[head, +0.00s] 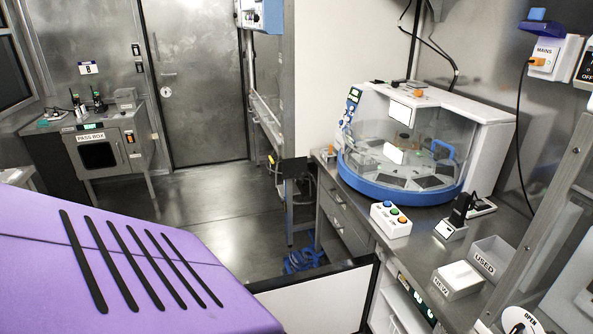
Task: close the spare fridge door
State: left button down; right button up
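An open door (322,303), white inside with a dark edge, stands swung out at the bottom middle of the head view. It appears to be the spare fridge door; no label naming it is readable. The fridge (394,309) is under the right-hand bench, with its white interior partly showing just right of the door. Small green displays (405,286) show on the front edge above it. The picture's bottom edge cuts off the lower door and fridge. Neither of my grippers is in view.
The right bench (352,218) carries a domed machine (405,150), a button box (390,219) and bins marked NEW (458,280) and USED (491,257). Blue items (303,260) lie on the floor behind the door. Open floor (215,207) extends toward the back door and pass box (97,153).

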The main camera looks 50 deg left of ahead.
aim_at(334, 298)
jog(key=k+z, duration=0.15)
jog(key=k, duration=0.35)
jog(key=k+l+z, duration=0.1)
jog(key=k, duration=0.4)
jog(key=j+z, duration=0.2)
jog(key=z, duration=1.2)
jog(key=k+j, duration=0.2)
jog(key=j, duration=0.45)
jog(key=k+j, duration=0.2)
jog(key=j, duration=0.45)
jog(key=k+j, duration=0.25)
jog(key=j, duration=0.35)
jog(key=k+j, duration=0.2)
jog(key=j, duration=0.45)
jog(key=k+j, duration=0.2)
jog(key=j, duration=0.45)
jog(key=k+j, duration=0.2)
jog(key=j, duration=0.45)
jog(key=k+j, duration=0.2)
jog(key=j, duration=0.45)
jog(key=k+j, duration=0.25)
jog(key=j, duration=0.35)
jog(key=k+j+z, duration=0.1)
jog(key=k, duration=0.2)
jog(key=k+j+z, duration=0.1)
jog(key=k, duration=0.2)
